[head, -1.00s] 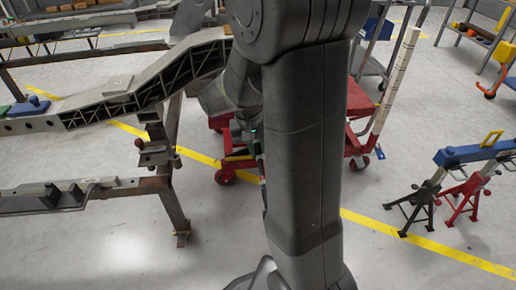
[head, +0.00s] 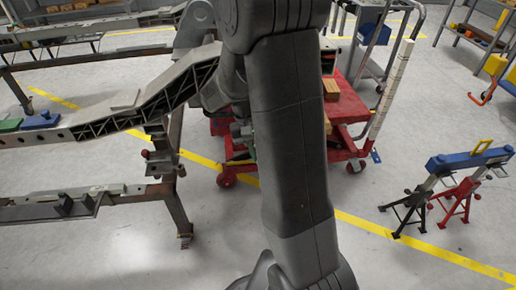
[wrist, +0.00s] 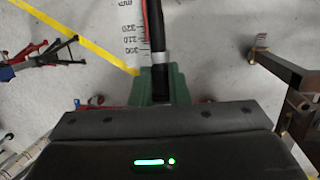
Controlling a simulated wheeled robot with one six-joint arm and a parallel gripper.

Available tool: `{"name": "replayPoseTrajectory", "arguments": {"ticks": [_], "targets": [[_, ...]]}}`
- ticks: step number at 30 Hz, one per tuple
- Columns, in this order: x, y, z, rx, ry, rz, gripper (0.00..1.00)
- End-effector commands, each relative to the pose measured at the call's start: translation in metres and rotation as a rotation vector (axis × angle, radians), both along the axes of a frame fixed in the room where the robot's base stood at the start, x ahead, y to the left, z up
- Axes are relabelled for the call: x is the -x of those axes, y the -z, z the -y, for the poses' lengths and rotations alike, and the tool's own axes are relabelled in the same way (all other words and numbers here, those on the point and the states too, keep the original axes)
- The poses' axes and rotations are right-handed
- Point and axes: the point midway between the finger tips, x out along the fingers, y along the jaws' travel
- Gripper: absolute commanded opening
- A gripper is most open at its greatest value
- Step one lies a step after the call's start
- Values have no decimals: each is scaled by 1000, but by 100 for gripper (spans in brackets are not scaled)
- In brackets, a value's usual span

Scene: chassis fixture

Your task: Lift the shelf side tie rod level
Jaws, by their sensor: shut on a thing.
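In the wrist view, a black rod (wrist: 157,35) with a red stripe and a silver band, which I take for the tie rod, runs from the top edge down to my gripper (wrist: 158,86). Green pieces, apparently the gripper fingers, sit around its near end, and the gripper is shut on it. The rod's far end is out of that view. In the head view my own arm hides most of the gripper and rod, so I cannot tell there whether the rod is level.
A red cart (head: 345,108) stands behind my arm with a pale striped post (head: 391,88) beside it. A long grey chassis rail (head: 115,118) lies on a rusty frame (head: 176,205) at left. Small stands (head: 455,195) carry a blue-topped bar at right. Floor between is clear.

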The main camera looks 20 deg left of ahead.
Motion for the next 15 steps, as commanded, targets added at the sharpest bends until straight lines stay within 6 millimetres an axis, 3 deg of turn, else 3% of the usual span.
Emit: {"name": "replayPoseTrajectory", "arguments": {"ticks": [1,3,15], "targets": [[-3,-13,-2,4,-2,-4,0],[-3,-17,-2,14,-2,-20,0],[-3,-20,-2,28,-4,-46,0]]}}
